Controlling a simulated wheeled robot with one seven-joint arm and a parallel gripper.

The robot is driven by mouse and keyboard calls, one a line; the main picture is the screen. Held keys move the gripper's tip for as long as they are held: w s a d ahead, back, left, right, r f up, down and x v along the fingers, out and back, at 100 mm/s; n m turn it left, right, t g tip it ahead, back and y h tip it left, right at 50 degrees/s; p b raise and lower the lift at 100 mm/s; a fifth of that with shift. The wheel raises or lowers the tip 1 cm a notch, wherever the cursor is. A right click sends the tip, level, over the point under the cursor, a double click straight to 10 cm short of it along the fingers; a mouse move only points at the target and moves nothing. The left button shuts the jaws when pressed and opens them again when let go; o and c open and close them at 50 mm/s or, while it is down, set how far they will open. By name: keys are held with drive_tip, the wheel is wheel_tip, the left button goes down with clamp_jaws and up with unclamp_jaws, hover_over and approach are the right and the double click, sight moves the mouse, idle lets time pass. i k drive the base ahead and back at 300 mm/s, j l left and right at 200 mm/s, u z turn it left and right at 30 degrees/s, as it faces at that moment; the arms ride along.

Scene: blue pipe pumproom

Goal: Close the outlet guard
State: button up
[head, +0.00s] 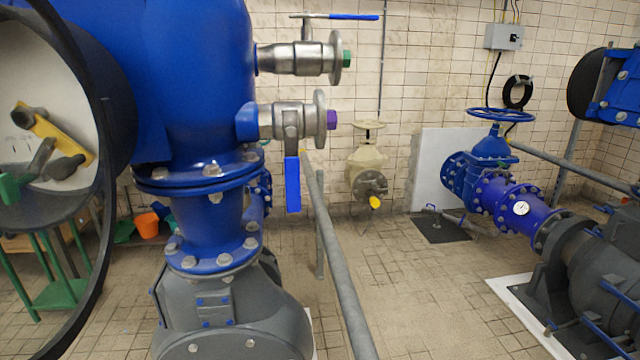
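A thin black hoop (107,180), which looks like the outlet guard, stands at the left edge of the head view. It curves from the top left down to the bottom left, in front of the outlet, and its left part is cut off by the frame. It appears swung away from the outlet; its hinge is not clear. The dark-rimmed round outlet (118,100) of the big blue pipe is behind it, with a pale inside. A yellow tool (62,138) and a green-ended tool (10,187) lie in the outlet. My gripper is not in view.
The blue pipe (205,90) stands on a grey pump body (230,320), with blue-handled valves at its right. A grey railing (338,260) crosses the middle. A green stand (62,293) is at lower left.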

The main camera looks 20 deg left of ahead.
sight(102, 113)
drive_tip(key=i+l+u, duration=0.15)
drive_tip(key=u, duration=0.25)
drive_tip(key=i+l+u, duration=0.15)
drive_tip(key=l+u, duration=0.25)
drive_tip(key=i+l+u, duration=0.1)
drive_tip(key=u, duration=0.3)
drive_tip(key=l+u, duration=0.7)
drive_tip(key=u, duration=0.15)
drive_tip(key=l+u, duration=0.4)
drive_tip(key=l, duration=0.3)
